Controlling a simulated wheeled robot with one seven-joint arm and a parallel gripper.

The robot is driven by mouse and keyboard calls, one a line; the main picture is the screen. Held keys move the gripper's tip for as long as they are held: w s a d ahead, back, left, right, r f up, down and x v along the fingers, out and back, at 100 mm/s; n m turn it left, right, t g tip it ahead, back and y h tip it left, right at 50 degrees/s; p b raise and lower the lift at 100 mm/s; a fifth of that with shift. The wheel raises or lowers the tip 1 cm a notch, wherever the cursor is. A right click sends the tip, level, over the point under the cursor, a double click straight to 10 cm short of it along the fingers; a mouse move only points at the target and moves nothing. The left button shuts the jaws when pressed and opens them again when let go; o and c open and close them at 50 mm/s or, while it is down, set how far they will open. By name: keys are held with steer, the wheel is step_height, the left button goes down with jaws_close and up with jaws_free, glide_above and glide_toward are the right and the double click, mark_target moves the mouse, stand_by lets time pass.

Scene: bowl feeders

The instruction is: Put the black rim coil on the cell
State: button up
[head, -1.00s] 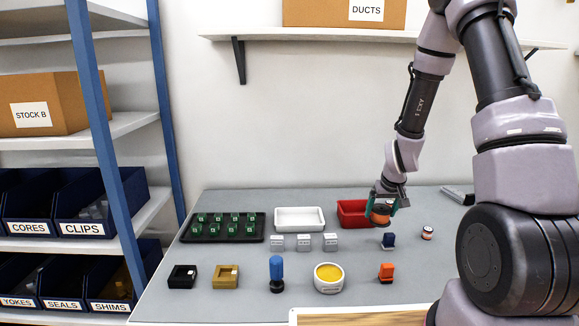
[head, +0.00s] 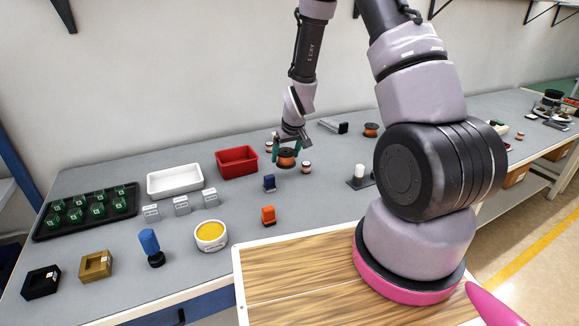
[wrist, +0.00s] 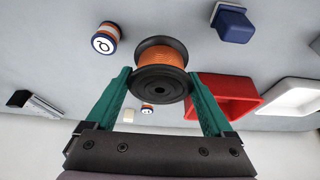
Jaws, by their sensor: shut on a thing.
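My gripper (head: 287,153) is shut on a coil with black rims and orange winding (head: 286,161). The same coil (wrist: 161,62) sits between the two green fingers in the wrist view, apparently above the table. Another orange coil with dark rims (head: 370,130) stands farther back on the table, to the right.
A red tray (head: 237,172) and a white tray (head: 175,191) lie left of my gripper. A navy block (head: 269,182) and an orange block (head: 268,215) are in front. A white post on a dark base (head: 359,171) stands right, partly behind my arm.

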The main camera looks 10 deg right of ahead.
mark_target(286, 166)
steer(key=shift+f, duration=2.5)
steer(key=shift+f, duration=0.1)
steer(key=o, duration=1.4)
